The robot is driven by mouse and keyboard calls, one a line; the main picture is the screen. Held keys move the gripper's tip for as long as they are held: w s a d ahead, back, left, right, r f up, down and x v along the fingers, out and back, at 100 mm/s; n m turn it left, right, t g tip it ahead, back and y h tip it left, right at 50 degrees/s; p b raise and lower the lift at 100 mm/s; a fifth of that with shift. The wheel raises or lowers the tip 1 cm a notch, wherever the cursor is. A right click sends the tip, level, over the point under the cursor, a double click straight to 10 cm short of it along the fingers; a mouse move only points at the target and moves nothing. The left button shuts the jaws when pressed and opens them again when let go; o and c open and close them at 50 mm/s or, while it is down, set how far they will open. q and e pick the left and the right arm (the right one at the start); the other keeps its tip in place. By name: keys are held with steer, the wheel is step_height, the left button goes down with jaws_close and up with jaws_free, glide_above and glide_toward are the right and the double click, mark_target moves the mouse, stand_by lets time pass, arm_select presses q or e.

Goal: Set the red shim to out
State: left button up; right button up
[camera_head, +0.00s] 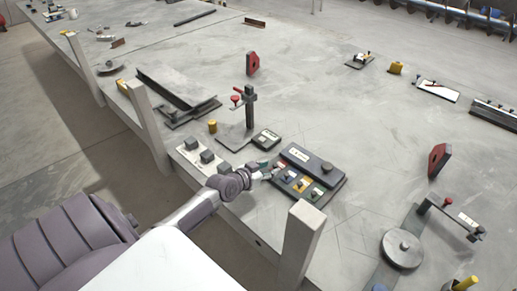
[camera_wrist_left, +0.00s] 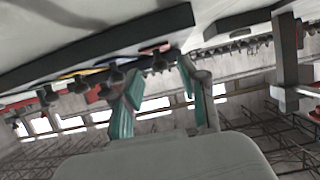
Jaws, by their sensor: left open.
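A dark control box (camera_head: 312,163) sits on the grey table, with a lower front strip carrying several small dark knobs on coloured patches. In the left wrist view the underside-tilted box (camera_wrist_left: 100,45) carries a row of knobs. One knob on a red patch (camera_wrist_left: 155,49) is close beyond the fingers, and blue and yellow patches lie further left. I cannot tell which part is the red shim or its setting. My left gripper (camera_head: 268,172) is at the box's left end; its teal fingers (camera_wrist_left: 160,78) are apart, with nothing visibly held. Contact with the knob cannot be made out. My right gripper is out of view.
A plate with several grey blocks (camera_head: 198,155) lies left of my gripper. A small dark device (camera_head: 266,138) and a post with a red knob (camera_head: 249,107) stand behind. A square grey post (camera_head: 301,235) rises at the near edge.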

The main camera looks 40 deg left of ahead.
arm_select(q)
steer(key=d+v, duration=0.1)
steer(key=v, duration=1)
steer(key=shift+a, duration=0.5)
steer(key=s+d+f, duration=0.1)
steer(key=d, duration=0.1)
steer(key=s+d+g, duration=0.1)
steer(key=d, duration=0.1)
steer(key=s+d+f+g, duration=0.1)
steer(key=d, duration=0.1)
steer(key=shift+d+f+m+h, duration=0.15)
steer(key=shift+f+m+h, duration=0.2)
steer(key=shift+m+h, duration=0.05)
steer(key=s+d+g+y, duration=0.1)
steer(key=s+d+g, duration=0.3)
steer(key=s+d, duration=0.3)
steer(key=s+d+g+y, duration=0.1)
steer(key=s+d+g, duration=0.35)
steer(key=s, duration=0.55)
step_height(320, 180, down, 25)
steer(key=s, duration=0.2)
steer(key=s+a+f+g, duration=0.2)
steer(key=s+f, duration=1.4)
steer(key=shift+a+f+m, duration=0.2)
steer(key=shift+f+m, duration=0.05)
steer(key=shift+m, duration=0.05)
